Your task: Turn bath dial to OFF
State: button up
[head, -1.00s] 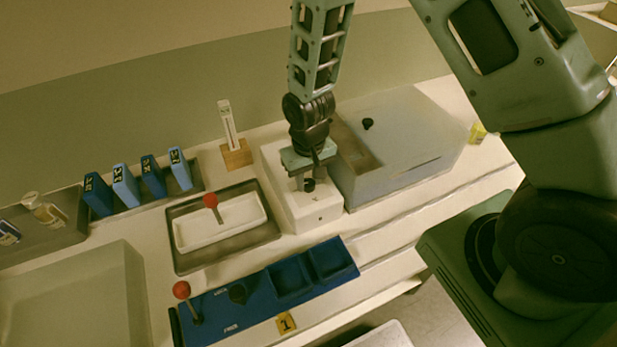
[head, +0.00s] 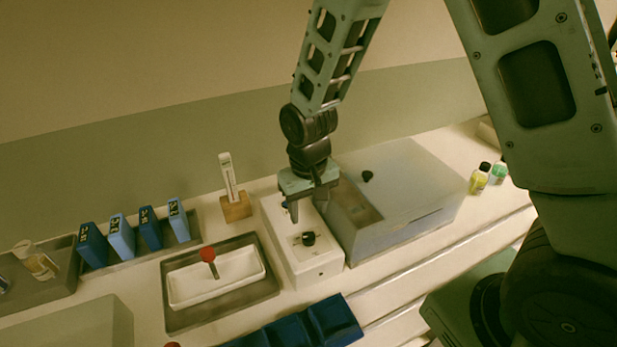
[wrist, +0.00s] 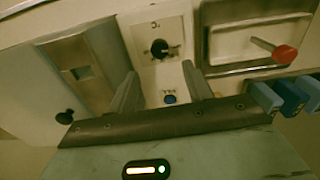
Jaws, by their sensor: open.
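The bath dial is a black knob (head: 308,238) on top of a white box (head: 318,270) in the middle of the bench. The knob also shows in the wrist view (wrist: 159,47), with small marks around it that are too small to read. A blue round button (wrist: 170,98) sits on the same box, between my fingers in the wrist view. My gripper (head: 309,212) is open and empty above the back part of the box. The knob is in front of the fingers and apart from them.
A grey box with a lid and black knob (head: 400,180) stands close on the right. A metal tray (head: 190,318) holding a white dish and red-knobbed tool lies left. A thermometer-like stick in a wooden block (head: 235,207) stands behind. Small bottles (head: 480,178) stand far right.

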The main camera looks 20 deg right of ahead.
notch_tip(320, 180, up, 9)
jog(key=shift+r+b, duration=0.15)
jog(key=shift+b, duration=0.25)
jog(key=s+a+r+n, duration=0.1)
jog(key=s+a+n, duration=0.2)
jog(key=s, duration=0.7)
jog(key=s+a+r+n, duration=0.2)
jog(key=s+a+n, duration=0.1)
jog(key=s, duration=0.7)
jog(key=shift+s+a+r+n+y, duration=0.3)
jog(key=shift+a+n, duration=0.05)
jog(key=shift+n, duration=0.35)
jog(key=shift+w, duration=0.1)
jog(key=shift+c, duration=0.2)
